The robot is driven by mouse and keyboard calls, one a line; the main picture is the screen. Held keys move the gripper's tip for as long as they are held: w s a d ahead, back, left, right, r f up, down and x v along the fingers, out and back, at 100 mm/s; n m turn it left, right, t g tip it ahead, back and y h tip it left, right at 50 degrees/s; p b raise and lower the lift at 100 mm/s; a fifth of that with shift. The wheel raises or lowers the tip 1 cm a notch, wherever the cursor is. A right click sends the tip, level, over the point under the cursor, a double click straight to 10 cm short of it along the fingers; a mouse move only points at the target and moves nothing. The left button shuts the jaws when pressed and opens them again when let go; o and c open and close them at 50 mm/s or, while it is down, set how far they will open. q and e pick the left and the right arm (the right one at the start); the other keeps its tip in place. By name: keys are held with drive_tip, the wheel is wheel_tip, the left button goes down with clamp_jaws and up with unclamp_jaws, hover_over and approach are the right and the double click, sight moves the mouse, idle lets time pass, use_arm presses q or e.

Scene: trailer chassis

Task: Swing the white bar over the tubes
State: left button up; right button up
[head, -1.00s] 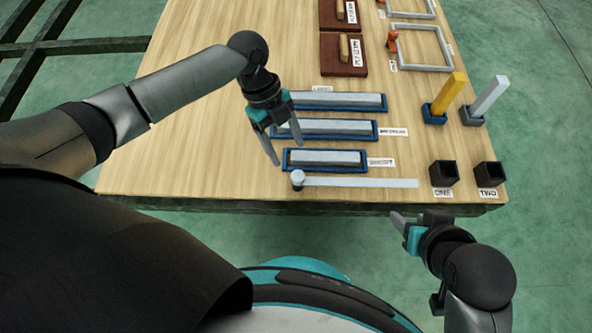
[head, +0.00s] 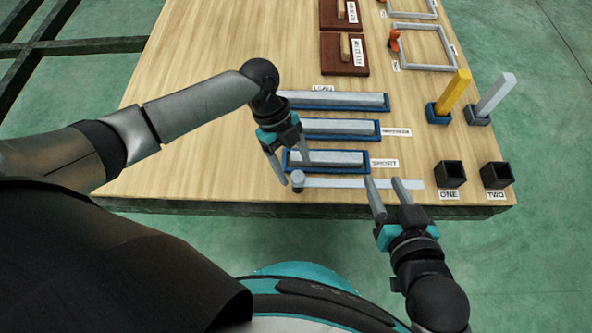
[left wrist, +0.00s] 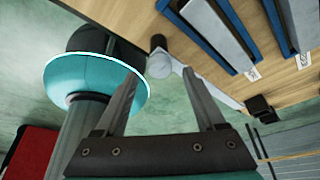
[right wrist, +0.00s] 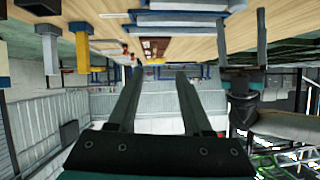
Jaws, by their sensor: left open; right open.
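In the left wrist view the knob (left wrist: 159,64) shows between my fingertips. Two black square open-topped tubes, ONE (head: 450,175) and TWO (head: 497,175), stand beyond the bar's right end. The bar is beside them, not over them. My left gripper (head: 293,170) is open by the knob; contact is unclear. My right gripper (head: 384,182) is open, its fingers overlapping the bar's right part in the head view.
Three blue trays (head: 368,162) with grey bars lie behind the white bar. Brown boards (head: 331,55) and grey frames (head: 422,66) lie further back. The left tabletop is clear.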

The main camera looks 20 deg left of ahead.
use_arm(q)
drive_tip(key=shift+b+x, duration=0.5)
drive_tip(key=shift+x, duration=0.6)
use_arm(e)
drive_tip(key=shift+a+r+t+y, duration=0.55)
drive_tip(key=shift+a+t, duration=0.3)
drive_tip(key=shift+t, duration=0.25)
use_arm(q)
clamp_jaws()
